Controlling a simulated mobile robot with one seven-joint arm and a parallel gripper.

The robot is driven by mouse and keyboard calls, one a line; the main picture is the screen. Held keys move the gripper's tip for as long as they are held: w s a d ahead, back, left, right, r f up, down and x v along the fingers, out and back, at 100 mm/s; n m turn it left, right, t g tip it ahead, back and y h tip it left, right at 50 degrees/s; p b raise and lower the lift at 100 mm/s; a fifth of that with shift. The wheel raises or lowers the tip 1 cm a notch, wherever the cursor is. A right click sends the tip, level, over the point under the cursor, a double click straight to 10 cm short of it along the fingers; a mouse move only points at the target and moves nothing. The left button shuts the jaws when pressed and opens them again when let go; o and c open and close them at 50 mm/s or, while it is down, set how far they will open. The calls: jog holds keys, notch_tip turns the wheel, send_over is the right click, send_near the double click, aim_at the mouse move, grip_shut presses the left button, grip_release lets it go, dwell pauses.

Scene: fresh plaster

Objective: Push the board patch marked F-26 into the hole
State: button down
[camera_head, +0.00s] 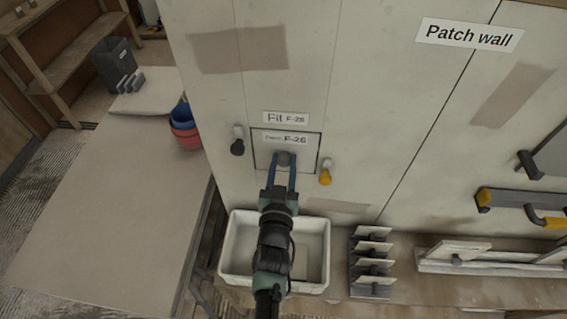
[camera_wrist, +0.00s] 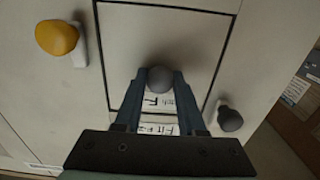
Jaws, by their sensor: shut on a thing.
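The board patch marked F-26 (camera_head: 304,155) sits at the square hole in the patch wall, beneath a label reading Fit F-26 (camera_head: 286,118). A dark outline runs around the patch. In the wrist view the patch (camera_wrist: 190,30) fills the middle, with its dark edge line around it. My gripper (camera_head: 284,162) is shut on the patch's round grey knob (camera_wrist: 159,78), one blue finger on each side. I cannot tell whether the patch is flush with the wall. The fingers partly hide its label in the wrist view.
A dark turn knob (camera_head: 237,147) is left of the patch and a yellow one (camera_head: 325,176) right of it. A white tub (camera_head: 236,262) stands below on the bench. Stacked boards with handles (camera_head: 371,262) are beside it. Trowels hang at the right.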

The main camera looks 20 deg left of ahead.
jog(key=shift+c, duration=0.9)
grip_release()
jog(key=v, duration=0.6)
dwell(0.8)
